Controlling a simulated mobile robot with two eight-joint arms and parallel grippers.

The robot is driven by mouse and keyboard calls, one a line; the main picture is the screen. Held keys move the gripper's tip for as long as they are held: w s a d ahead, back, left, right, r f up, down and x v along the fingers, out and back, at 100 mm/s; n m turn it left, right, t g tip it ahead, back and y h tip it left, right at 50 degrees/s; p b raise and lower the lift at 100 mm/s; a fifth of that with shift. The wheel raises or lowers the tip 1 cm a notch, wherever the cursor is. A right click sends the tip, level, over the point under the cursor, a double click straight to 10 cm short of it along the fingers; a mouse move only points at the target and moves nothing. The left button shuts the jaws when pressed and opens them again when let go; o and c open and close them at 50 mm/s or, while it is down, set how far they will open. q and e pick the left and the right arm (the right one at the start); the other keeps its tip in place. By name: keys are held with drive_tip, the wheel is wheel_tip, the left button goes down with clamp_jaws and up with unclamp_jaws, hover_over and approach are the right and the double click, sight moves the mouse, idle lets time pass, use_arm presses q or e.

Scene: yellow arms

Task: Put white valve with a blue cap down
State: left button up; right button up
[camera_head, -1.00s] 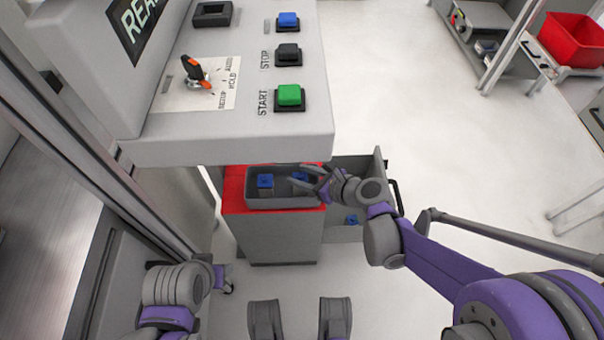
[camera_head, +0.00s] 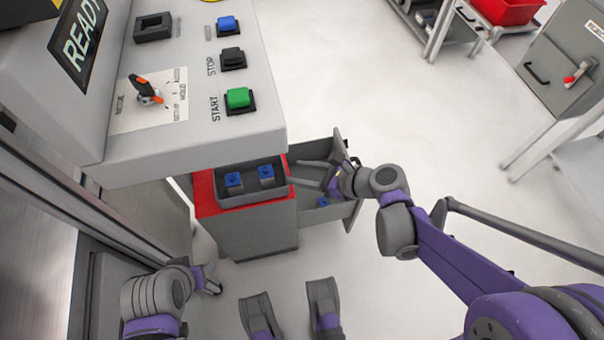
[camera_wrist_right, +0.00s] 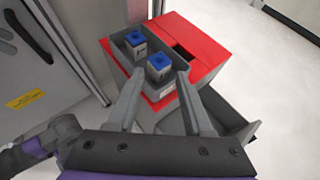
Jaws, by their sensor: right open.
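Two white valves with blue caps stand upright side by side in a grey bin (camera_head: 255,199), a left one (camera_head: 234,181) and a right one (camera_head: 266,173). Both also show in the right wrist view, one farther (camera_wrist_right: 136,44) and one nearer (camera_wrist_right: 159,67). My right gripper (camera_head: 304,173) is open and empty, just right of the bin and apart from the valves. In the wrist view its fingers point toward the nearer valve. Another blue-capped part (camera_head: 323,202) lies in the open drawer (camera_head: 338,212). My left gripper (camera_head: 207,279) is low at left, its jaws unclear.
The bin sits on a red-topped grey cabinet (camera_head: 255,235), whose drawer is pulled out to the right. Open floor (camera_head: 400,110) lies to the right. A grey machine (camera_head: 570,65) stands at far right.

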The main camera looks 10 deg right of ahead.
drive_tip(key=s+d+f+n+g+h, duration=0.1)
drive_tip(key=s+d+n+h, duration=0.3)
drive_tip(key=s+n, duration=0.4)
drive_tip(key=s+d+f+n+g+h, duration=0.2)
drive_tip(key=s+n, duration=0.6)
drive_tip(key=n, duration=1)
drive_tip(key=d+h, duration=0.2)
drive_tip(key=h, duration=0.1)
drive_tip(key=shift+s+g, duration=0.15)
drive_tip(key=shift+g, duration=0.25)
drive_tip(key=shift+d, duration=0.1)
